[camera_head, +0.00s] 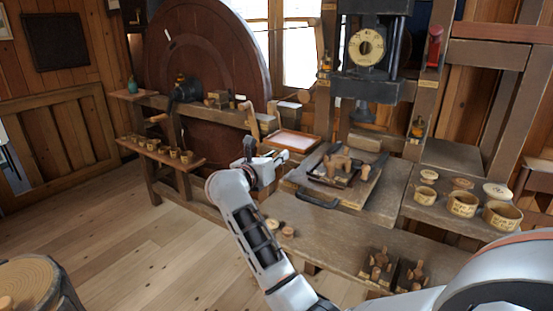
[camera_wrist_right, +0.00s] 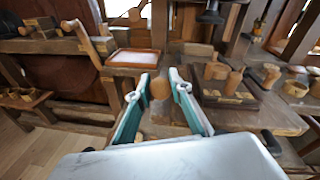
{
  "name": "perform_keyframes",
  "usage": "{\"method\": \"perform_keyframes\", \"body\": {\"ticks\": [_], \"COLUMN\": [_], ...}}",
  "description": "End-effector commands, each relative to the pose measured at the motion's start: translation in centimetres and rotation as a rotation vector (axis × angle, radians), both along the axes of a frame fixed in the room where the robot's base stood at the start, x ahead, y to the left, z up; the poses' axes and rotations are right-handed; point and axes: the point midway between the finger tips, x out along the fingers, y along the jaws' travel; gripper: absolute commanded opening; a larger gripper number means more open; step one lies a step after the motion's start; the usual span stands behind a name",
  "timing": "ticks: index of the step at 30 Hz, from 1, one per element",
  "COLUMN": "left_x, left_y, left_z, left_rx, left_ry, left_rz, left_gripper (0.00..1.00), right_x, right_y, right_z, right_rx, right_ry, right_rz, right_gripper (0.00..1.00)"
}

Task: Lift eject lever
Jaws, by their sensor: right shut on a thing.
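My right gripper (camera_head: 277,158) reaches in front of the bench, left of the dark plate with wooden handles. My left gripper is not in view.
A reddish tray (camera_head: 291,141) lies behind the gripper. A plate with wooden handles (camera_head: 342,166) lies on the bench to the right, below a dark press (camera_head: 371,60). Small wooden cups stand on a shelf (camera_head: 130,145) at left. Open floor (camera_head: 120,220) lies at lower left.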

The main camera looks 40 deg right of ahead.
Motion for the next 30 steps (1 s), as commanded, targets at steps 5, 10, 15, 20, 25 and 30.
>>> {"method": "perform_keyframes", "body": {"ticks": [5,10,15,20,25,30], "left_x": [0.0,0.0,-0.1,-0.1,-0.1,-0.1], "left_y": [0.0,0.0,0.0,0.1,0.2,0.1], "left_z": [0.1,0.1,0.0,-0.1,-0.1,-0.1], "left_rx": [0.0,0.0,0.0,0.003,0.004,0.003], "left_ry": [0.0,0.0,0.001,0.002,0.002,0.001], "left_rz": [0.0,0.0,0.0,-0.001,-0.001,0.0], "left_gripper": [0.78,0.78,0.78,0.78,0.78,0.78], "right_x": [0.0,0.0,0.0,0.0,-0.4,-1.7], "right_y": [0.1,0.1,0.1,0.1,1.1,3.5], "right_z": [1.2,1.3,0.9,0.7,0.7,0.9], "right_rx": [-0.016,-0.016,-0.011,-0.009,-0.006,-0.004], "right_ry": [-0.014,-0.016,-0.011,-0.008,-0.008,-0.008], "right_rz": [0.002,0.002,0.001,0.001,0.003,0.004], "right_gripper": [0.0,0.31,0.38,0.38,0.38,0.38]}}
